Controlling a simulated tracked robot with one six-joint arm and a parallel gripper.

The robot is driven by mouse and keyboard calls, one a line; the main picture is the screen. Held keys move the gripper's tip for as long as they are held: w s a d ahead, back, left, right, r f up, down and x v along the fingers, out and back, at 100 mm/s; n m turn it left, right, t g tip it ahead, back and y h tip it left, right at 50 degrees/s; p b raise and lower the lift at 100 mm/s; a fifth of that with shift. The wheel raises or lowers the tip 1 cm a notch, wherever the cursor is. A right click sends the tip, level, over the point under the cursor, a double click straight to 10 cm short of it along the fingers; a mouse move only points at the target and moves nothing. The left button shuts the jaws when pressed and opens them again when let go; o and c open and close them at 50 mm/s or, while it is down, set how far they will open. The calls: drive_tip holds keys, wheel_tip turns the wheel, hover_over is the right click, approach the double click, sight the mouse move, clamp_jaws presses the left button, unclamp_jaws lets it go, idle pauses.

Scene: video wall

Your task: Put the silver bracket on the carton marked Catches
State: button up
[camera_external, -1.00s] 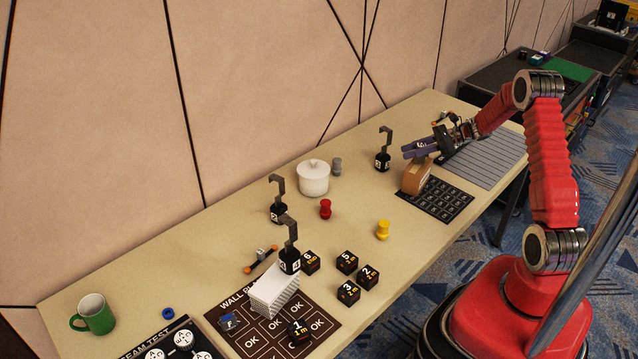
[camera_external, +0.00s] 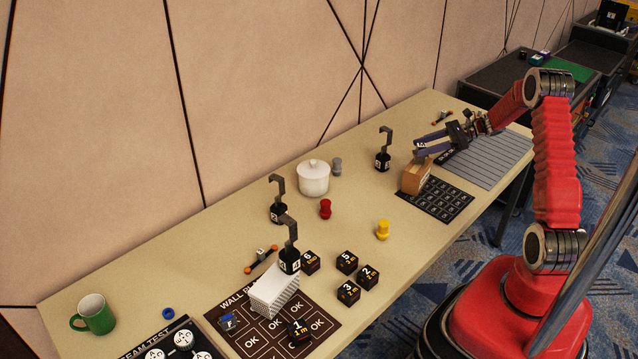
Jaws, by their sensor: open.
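A small brown carton (camera_external: 414,178) stands on the table at the back edge of a black grid mat; I cannot read any marking on it. My gripper (camera_external: 418,148), with purple fingers, is just above and behind the carton in the picture. Its fingers are spread apart and nothing shows clearly between them. I cannot make out for sure which thing is the silver bracket. Dark hook-shaped pieces on black bases stand at the back (camera_external: 383,150), at the left (camera_external: 278,200) and nearer the front (camera_external: 290,250).
A white lidded pot (camera_external: 313,178), a grey peg (camera_external: 337,167), a red peg (camera_external: 325,209) and a yellow peg (camera_external: 383,230) stand mid-table. Several black numbered cubes (camera_external: 348,292) and a white stack (camera_external: 274,290) are in front. A green mug (camera_external: 93,315) is at left.

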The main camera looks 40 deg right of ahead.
drive_tip(key=v, duration=0.7)
drive_tip(key=shift+s, duration=0.1)
idle(0.4)
drive_tip(key=s+a+r+n+g+h, duration=0.1)
drive_tip(key=s+a+r+n+g, duration=0.2)
drive_tip(key=a, duration=0.4)
drive_tip(key=s+a+r+n+g+h, duration=0.1)
drive_tip(key=s+a+r+n, duration=0.15)
drive_tip(key=a+n, duration=0.4)
drive_tip(key=s+a+r+n+g+h, duration=0.1)
drive_tip(key=a+r+n+g, duration=0.2)
drive_tip(key=a, duration=0.6)
drive_tip(key=s+a+r+n+t+h, duration=0.1)
drive_tip(key=s+a+r+n+h, duration=0.1)
drive_tip(key=s+n, duration=0.5)
drive_tip(key=s+a+r+n+t+h, duration=0.2)
drive_tip(key=s+a+r+n+h, duration=0.1)
drive_tip(key=s+a+n, duration=0.4)
drive_tip(key=shift+s+h, duration=0.7)
drive_tip(key=shift+s, duration=0.5)
